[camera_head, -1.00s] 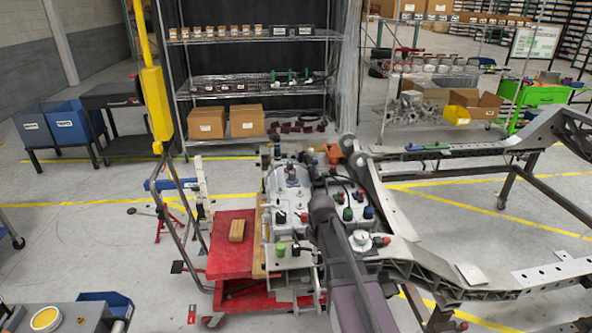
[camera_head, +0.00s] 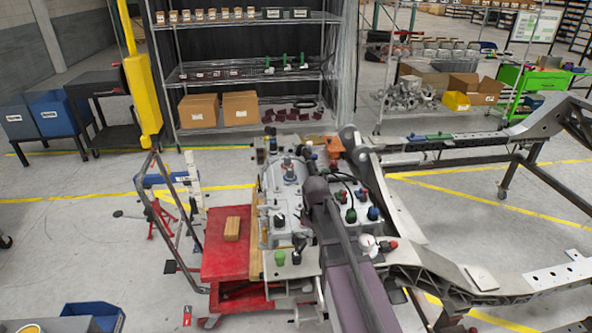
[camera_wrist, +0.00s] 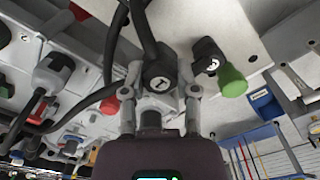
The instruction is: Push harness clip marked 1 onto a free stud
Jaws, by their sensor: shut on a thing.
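In the wrist view my gripper (camera_wrist: 160,92) is shut on a black harness clip (camera_wrist: 158,76) with a black cable running up from it. Its round pale label carries a single mark that looks like a 1, seen turned. A second black clip (camera_wrist: 207,58) with a similar pale label is just right of the right finger. Whether the held clip touches a stud cannot be told. In the head view my arm reaches over the grey casting (camera_head: 280,205), and the fingertips and held clip are hidden. I cannot make out a clearly free stud.
A green-capped part (camera_wrist: 232,82) is close to the right finger. A grey-black connector (camera_wrist: 52,70) and more cables are at left in the wrist view. The chassis rail (camera_head: 410,225) lies right of the casting. A red cart (camera_head: 228,262) with a wooden block (camera_head: 232,229) stands left.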

